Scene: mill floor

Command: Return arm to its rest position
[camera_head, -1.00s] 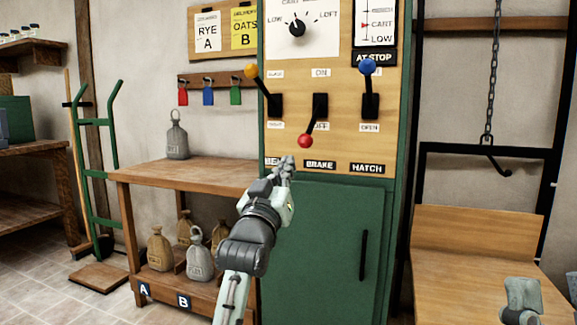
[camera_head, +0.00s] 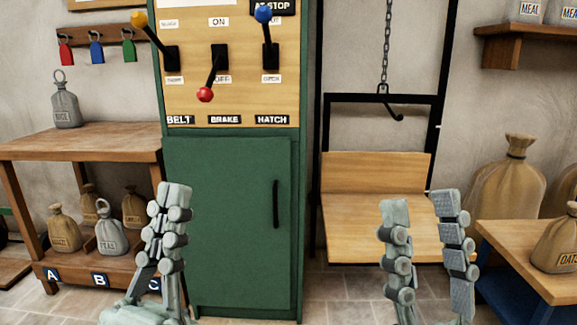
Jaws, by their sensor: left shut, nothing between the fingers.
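My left gripper (camera_head: 172,192) is at the lower left of the head view, fingers together and pointing up, empty. It appears in front of the green cabinet (camera_head: 235,210). My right gripper (camera_head: 420,198) is at the lower right, its two fingers upright and apart with nothing between them. It appears in front of the wooden hoist platform (camera_head: 345,225). On the panel, the yellow belt lever (camera_head: 139,20) tilts up and left. The red brake lever (camera_head: 205,95) points down. The blue hatch lever (camera_head: 263,14) points up. Neither gripper touches a lever.
A wooden table (camera_head: 80,142) at left bears a grey weight (camera_head: 65,104), with several bags on its lower shelf (camera_head: 75,275). A hook (camera_head: 391,107) hangs on a chain above the platform. At right, an oats sack (camera_head: 556,240) rests on a wooden-topped stand (camera_head: 515,262).

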